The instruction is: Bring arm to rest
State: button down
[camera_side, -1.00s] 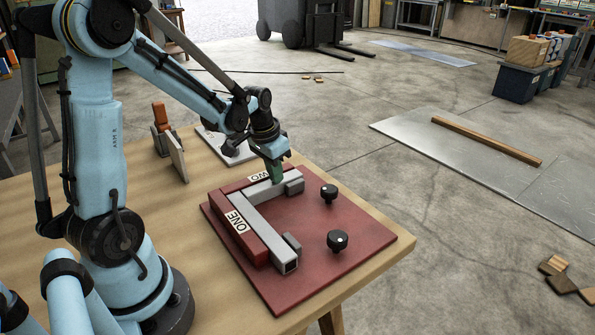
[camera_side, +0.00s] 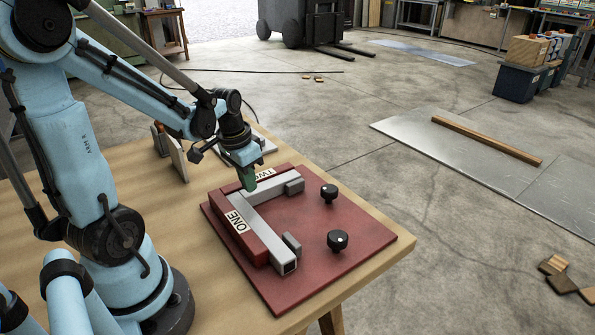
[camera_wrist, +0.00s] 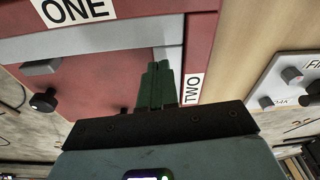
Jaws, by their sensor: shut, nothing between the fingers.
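My gripper (camera_side: 249,186) is shut and empty, with green fingers pointing down. In the side view it hangs over the back left corner of the red fixture, near the label TWO. In the wrist view the closed green fingers (camera_wrist: 157,85) show against the red plate and the grey bar. I cannot tell how far the tips are above the bar. The red fixture (camera_side: 325,255) lies on the wooden table and holds grey square bars (camera_side: 262,230) in an L shape against red rails labelled ONE and TWO.
Two black knobs (camera_side: 329,193) (camera_side: 337,241) stand on the fixture's right side. A white panel (camera_wrist: 292,80) with small knobs lies on the table beyond the TWO rail. An upright board (camera_side: 172,160) stands at the back left.

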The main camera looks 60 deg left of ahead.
jog(key=s, duration=0.5)
jog(key=shift+s+d, duration=0.2)
jog(key=shift+d, duration=0.1)
jog(key=w+d+r+t, duration=0.2)
jog(key=w+d+r, duration=0.1)
jog(key=d, duration=0.4)
jog(key=w+d+r+m+t, duration=0.1)
jog(key=w+d+r+t, duration=0.2)
jog(key=d+r, duration=0.2)
jog(key=shift+w+d, duration=0.2)
jog(key=shift+d, duration=0.8)
